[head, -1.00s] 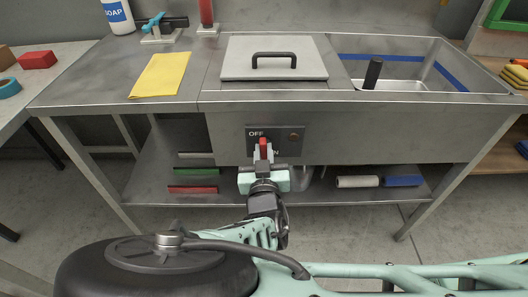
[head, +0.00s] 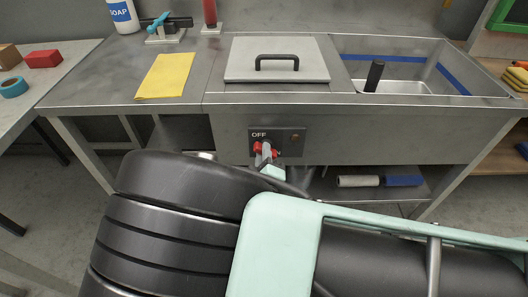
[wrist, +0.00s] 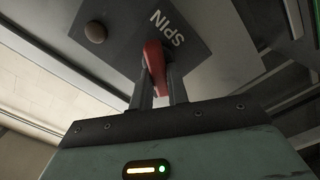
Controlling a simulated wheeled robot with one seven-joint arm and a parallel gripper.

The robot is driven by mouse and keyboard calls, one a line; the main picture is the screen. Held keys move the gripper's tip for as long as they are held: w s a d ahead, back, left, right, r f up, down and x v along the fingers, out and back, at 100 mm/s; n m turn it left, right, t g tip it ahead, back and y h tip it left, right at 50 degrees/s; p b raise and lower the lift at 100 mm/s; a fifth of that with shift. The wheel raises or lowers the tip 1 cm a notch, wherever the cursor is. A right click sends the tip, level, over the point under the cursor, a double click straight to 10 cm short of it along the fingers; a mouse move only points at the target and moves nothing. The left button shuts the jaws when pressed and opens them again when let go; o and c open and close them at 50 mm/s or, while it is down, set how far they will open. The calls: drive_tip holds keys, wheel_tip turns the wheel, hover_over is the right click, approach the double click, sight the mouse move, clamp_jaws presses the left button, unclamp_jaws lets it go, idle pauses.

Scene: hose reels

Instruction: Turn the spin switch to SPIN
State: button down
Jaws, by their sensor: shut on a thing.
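The red spin switch handle (head: 257,147) sits on a dark plate (head: 292,141) on the front of the steel bench. The plate reads OFF at its top in the head view. My gripper (head: 266,155) is at the plate with its fingers on either side of the handle, shut on it. In the wrist view the red handle (wrist: 155,62) shows between my two fingers (wrist: 159,88), close to the SPIN label (wrist: 168,27). My forearm hides much of the area below the plate in the head view. The handle's exact pointing direction is hard to tell.
A round brown knob or lamp (wrist: 96,32) is on the same plate. Above are a lidded top (head: 278,76), a yellow cloth (head: 165,76) and a sink (head: 440,83). A lower shelf holds a white roll (head: 358,181) and a blue roll (head: 402,181).

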drive_tip(key=n, duration=0.4)
drive_tip(key=n+p, duration=0.1)
drive_tip(key=n, duration=0.1)
drive_tip(key=shift+a+f, duration=0.1)
drive_tip(key=shift+f, duration=0.15)
drive_tip(key=shift+n, duration=0.4)
drive_tip(key=c, duration=1.4)
unclamp_jaws()
drive_tip(key=shift+o, duration=0.2)
drive_tip(key=s, duration=1.7)
drive_tip(key=shift+s+a, duration=0.2)
drive_tip(key=shift+a, duration=0.05)
